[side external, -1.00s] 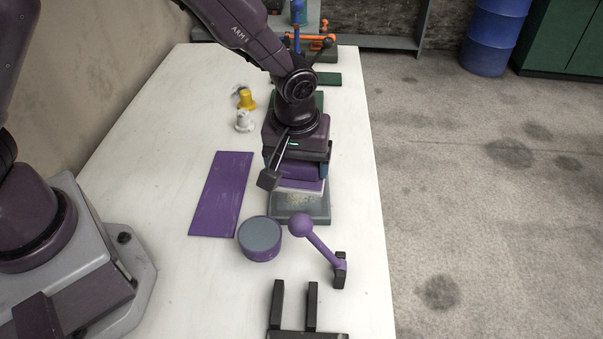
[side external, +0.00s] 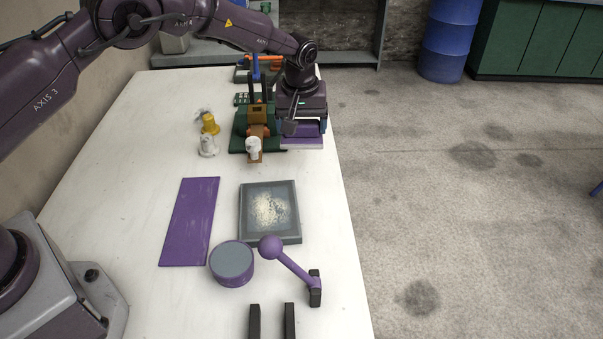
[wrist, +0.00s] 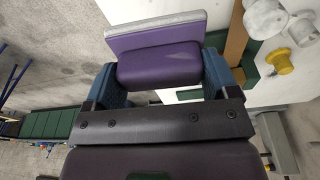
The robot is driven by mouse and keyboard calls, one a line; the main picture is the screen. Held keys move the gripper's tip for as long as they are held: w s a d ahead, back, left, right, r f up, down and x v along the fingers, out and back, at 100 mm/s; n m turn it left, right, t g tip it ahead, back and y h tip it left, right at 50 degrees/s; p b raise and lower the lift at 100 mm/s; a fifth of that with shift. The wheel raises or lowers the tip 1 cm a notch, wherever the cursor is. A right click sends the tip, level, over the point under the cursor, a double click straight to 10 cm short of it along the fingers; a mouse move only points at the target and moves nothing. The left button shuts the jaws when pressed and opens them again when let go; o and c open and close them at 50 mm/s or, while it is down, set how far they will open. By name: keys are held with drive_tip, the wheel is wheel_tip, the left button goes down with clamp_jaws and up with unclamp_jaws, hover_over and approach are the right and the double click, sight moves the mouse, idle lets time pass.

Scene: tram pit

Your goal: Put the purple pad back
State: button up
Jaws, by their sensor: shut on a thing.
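My gripper (side external: 303,128) is shut on a purple pad (side external: 300,134), a rounded block with a pale layer along its underside. In the wrist view the pad (wrist: 158,62) sits between the two blue fingers of my gripper (wrist: 160,78). The pad is at the far right part of the white table, right beside the green fixture (side external: 240,145). I cannot tell whether its underside touches the table. A flat purple panel (side external: 188,225) lies on the table, nearer the camera. A grey slab (side external: 246,222) with a pale dusty patch lies to its right.
A purple round tub (side external: 232,262) with a grey top and a purple ball-ended lever (side external: 290,262) are near the front. Yellow (side external: 209,123) and white (side external: 208,145) fittings stand left of the fixture. An orange-and-blue device (side external: 257,70) is at the back. The table's left side is clear.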

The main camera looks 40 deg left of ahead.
drive_tip(key=shift+r, duration=0.25)
wheel_tip(320, 180, down, 10)
drive_tip(key=shift+r, duration=0.2)
idle(0.4)
drive_tip(key=shift+f, duration=0.25)
drive_tip(key=o, duration=0.7)
